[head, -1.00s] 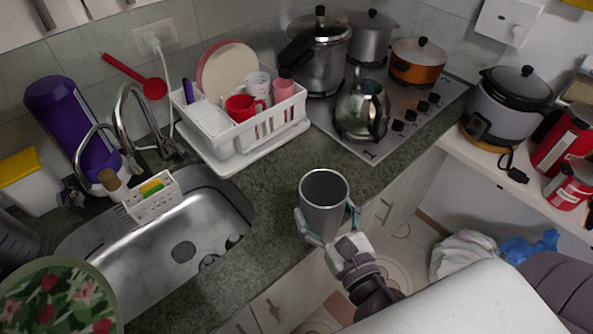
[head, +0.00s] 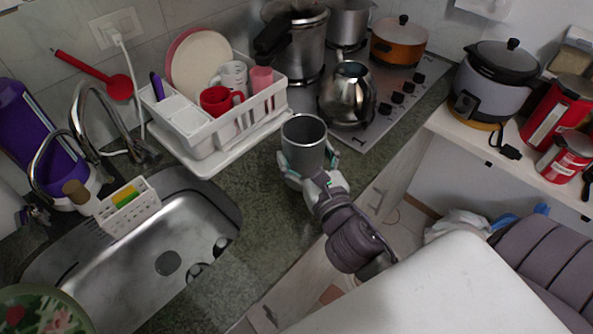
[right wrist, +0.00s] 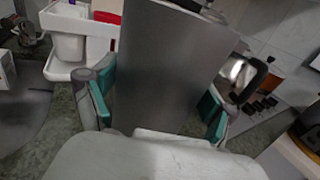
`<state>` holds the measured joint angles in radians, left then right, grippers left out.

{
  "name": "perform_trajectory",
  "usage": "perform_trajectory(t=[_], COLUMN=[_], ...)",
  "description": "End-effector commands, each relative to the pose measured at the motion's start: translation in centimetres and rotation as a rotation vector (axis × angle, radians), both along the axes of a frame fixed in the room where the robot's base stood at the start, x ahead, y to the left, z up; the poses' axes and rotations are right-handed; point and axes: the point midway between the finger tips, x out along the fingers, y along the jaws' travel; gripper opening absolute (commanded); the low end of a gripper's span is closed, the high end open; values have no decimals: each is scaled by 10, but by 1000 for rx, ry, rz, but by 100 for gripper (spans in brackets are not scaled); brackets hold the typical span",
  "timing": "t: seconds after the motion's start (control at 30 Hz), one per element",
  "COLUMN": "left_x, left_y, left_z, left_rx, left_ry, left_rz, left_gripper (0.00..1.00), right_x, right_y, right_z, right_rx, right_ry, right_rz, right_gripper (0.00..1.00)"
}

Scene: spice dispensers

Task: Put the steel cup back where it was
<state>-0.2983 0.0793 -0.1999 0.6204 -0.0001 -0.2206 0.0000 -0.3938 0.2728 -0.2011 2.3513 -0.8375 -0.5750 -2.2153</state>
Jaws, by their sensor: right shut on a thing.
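The steel cup (head: 304,143) is upright in the head view, in front of the dish rack and the stove. My right gripper (head: 308,172) is shut around its sides. The cup is over or on the green stone counter (head: 262,185); I cannot tell whether its base touches, as the gripper hides it. In the right wrist view the cup (right wrist: 170,70) fills the middle, between the two teal-padded fingers of my right gripper (right wrist: 160,105). My left gripper is in neither view.
The white dish rack (head: 215,133) with cups and plates stands just behind the cup. A steel kettle (head: 347,95) sits on the stove (head: 395,100) to the right. The sink (head: 165,235) is at the left.

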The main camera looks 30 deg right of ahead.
Motion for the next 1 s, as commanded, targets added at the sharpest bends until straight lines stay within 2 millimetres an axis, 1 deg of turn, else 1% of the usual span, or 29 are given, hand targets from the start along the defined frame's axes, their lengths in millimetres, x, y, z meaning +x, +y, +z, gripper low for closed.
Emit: perform_trajectory(t=[0.03, 0.1, 0.23, 0.4, 0.47, 0.77, 0.9, 0.93, 1.0], left_x=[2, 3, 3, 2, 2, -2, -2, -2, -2], left_y=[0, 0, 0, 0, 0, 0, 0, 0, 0], left_z=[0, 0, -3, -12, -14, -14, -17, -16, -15], left_rx=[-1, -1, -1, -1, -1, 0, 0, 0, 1], left_ry=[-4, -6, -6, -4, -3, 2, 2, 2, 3], left_rz=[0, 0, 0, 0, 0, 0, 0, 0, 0], left_gripper=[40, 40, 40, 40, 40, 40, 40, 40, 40], right_x=[6, 10, 13, 13, 13, 13, 13, 13, 13], right_y=[4, 9, 12, 11, 12, 11, 11, 11, 11], right_z=[-4, -8, -16, -43, -49, -51, -55, -54, -54], right_rx=[3, 2, 0, 0, 1, -1, -1, 0, -1], right_ry=[0, -1, 1, 3, 3, -1, 0, 1, 1], right_rz=[-3, -1, -1, -3, -2, 0, 0, 0, 0], right_gripper=[36, 36, 36, 36, 36, 36, 36, 90, 100])
